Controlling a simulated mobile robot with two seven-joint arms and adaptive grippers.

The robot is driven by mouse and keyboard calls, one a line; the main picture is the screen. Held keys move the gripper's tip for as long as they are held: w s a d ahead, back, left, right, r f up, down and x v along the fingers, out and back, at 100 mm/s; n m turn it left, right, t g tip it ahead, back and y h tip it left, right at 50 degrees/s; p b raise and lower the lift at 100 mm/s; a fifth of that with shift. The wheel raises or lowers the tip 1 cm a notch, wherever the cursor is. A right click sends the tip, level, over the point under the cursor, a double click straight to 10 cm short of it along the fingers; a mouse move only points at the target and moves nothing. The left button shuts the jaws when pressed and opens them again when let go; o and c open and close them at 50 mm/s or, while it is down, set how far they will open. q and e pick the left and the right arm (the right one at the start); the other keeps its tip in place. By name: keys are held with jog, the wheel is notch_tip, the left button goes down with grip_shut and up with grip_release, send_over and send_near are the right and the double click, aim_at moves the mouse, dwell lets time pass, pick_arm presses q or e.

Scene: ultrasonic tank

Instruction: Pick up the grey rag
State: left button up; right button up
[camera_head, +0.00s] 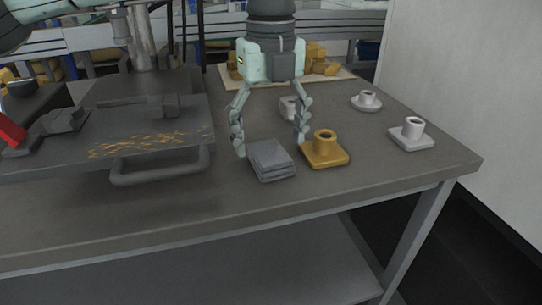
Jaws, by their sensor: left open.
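The fingers are not closed on anything. My right gripper is not seen.
A dark tank with a handle (160,170) is at left. The table front (200,220) is clear.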

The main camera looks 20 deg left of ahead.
aim_at(271, 152)
pick_arm(q)
jog(key=shift+f, duration=1.45)
jog(key=shift+c, duration=0.5)
jog(key=c, duration=1.1)
notch_tip(271, 152, up, 10)
jog(key=shift+r, duration=0.1)
jog(key=shift+c, duration=0.2)
